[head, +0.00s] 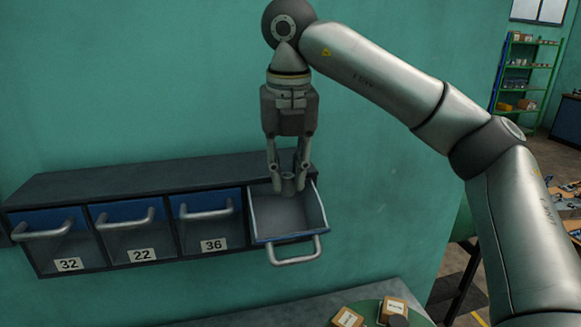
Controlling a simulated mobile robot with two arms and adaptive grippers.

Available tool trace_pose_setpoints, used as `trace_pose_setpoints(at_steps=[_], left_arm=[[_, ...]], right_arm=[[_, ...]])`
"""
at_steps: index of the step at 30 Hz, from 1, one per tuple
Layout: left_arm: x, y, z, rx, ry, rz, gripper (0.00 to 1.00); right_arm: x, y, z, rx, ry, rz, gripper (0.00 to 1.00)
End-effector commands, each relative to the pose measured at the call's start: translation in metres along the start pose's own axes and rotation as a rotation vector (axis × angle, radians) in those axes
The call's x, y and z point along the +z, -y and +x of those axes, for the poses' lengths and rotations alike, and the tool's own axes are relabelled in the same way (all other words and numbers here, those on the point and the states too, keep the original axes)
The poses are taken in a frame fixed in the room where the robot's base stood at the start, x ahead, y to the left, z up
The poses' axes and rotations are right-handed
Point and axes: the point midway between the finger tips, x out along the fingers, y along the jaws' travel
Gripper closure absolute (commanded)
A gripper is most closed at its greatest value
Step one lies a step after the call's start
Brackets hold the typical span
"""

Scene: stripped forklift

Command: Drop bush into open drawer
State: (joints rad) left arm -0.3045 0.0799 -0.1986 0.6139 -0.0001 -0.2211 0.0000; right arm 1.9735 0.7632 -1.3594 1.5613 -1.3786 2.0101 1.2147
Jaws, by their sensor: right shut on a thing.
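The open drawer (313,211) is the rightmost in a row on a teal wall. It is pulled out, with a grey inside, a blue front edge and a metal handle. My right gripper (288,178) points down over the back part of this drawer. It is shut on the bush (288,186), a small grey cylindrical part between its fingertips. The bush shows at about the height of the drawer's rim; its exact depth is hard to tell. The part of the drawer floor that I see is empty. My left gripper is not in view.
Below, small boxes (394,307) stand on a green round surface. A green shelf (525,75) is far right.

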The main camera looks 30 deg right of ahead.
Motion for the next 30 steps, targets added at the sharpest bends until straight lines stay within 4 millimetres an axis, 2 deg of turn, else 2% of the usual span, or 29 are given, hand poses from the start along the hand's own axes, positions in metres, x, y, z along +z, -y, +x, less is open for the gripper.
trace_pose_setpoints(at_steps=[8, 9, 15, 25, 30], left_arm=[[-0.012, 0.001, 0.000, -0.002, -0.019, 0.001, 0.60], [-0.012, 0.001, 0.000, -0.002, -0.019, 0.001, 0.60], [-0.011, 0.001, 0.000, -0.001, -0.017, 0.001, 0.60], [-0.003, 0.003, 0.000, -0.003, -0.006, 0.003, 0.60], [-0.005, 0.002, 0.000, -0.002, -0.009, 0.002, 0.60]], right_arm=[[0.002, 0.000, 0.001, 0.000, 0.000, 0.000, 1.00], [0.002, 0.000, 0.001, 0.000, 0.000, 0.000, 0.78], [0.002, 0.000, 0.001, 0.000, 0.000, 0.000, 0.54], [0.002, 0.000, 0.000, 0.000, 0.000, 0.000, 0.54], [0.002, 0.000, -0.013, 0.001, 0.002, 0.001, 0.54]])
